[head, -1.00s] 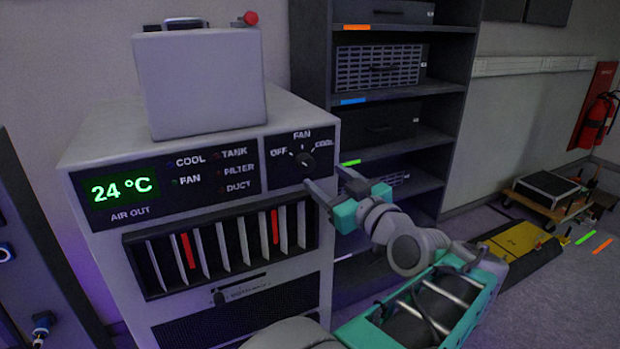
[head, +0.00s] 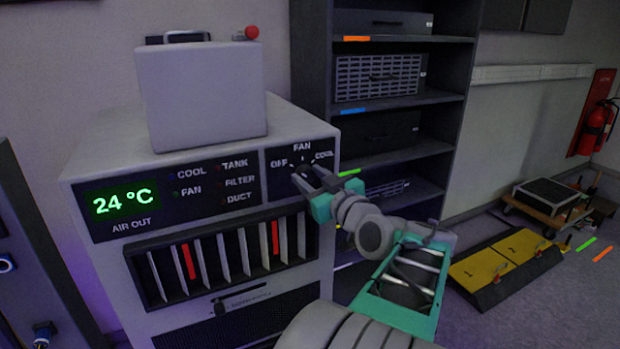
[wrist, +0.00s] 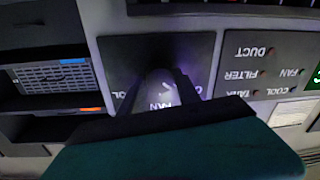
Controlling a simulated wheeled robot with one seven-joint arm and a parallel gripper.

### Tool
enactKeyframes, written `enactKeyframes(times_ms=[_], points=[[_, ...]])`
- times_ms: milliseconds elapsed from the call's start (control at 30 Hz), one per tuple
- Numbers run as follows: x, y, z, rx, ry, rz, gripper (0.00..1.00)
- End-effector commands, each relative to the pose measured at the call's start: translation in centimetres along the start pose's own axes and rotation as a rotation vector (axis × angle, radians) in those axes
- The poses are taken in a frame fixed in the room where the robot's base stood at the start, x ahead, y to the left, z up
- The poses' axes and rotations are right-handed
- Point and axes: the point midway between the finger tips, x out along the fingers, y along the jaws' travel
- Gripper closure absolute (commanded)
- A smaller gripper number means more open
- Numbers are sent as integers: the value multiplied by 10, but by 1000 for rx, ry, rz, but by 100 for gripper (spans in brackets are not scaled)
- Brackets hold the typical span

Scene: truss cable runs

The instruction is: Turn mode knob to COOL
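The black mode knob (head: 304,171) sits on the dark dial panel at the upper right of the grey unit (head: 290,115), with OFF, FAN and COOL printed left to right above it. My gripper (head: 312,180) is at the panel, its two fingers apart on either side of the knob. The fingers hide much of the knob, and which label it points at is unclear. In the wrist view the panel is upside down, and the knob area (wrist: 160,88) shows between the fingers. Contact with the knob cannot be made out.
A green display (head: 122,202) reads 24 °C, and the lamp beside FAN looks green. A slatted vent (head: 225,250) lies below the panel. A shelf rack (head: 400,150) stands close behind at the right. A white box (head: 203,100) sits on top of the unit.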

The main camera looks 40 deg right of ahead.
Motion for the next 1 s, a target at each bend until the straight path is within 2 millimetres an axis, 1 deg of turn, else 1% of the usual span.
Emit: enactKeyframes(times_ms=[33, 400, 467, 767, 1000], points=[[0, 0, 0, 0, 0, 0, 66], [0, 0, 0, 0, 0, -1, 96], [0, 0, 0, 0, 0, -1, 100], [0, 0, 0, 28, 1, -1, 100], [0, 0, 1, 140, 9, 0, 100]])
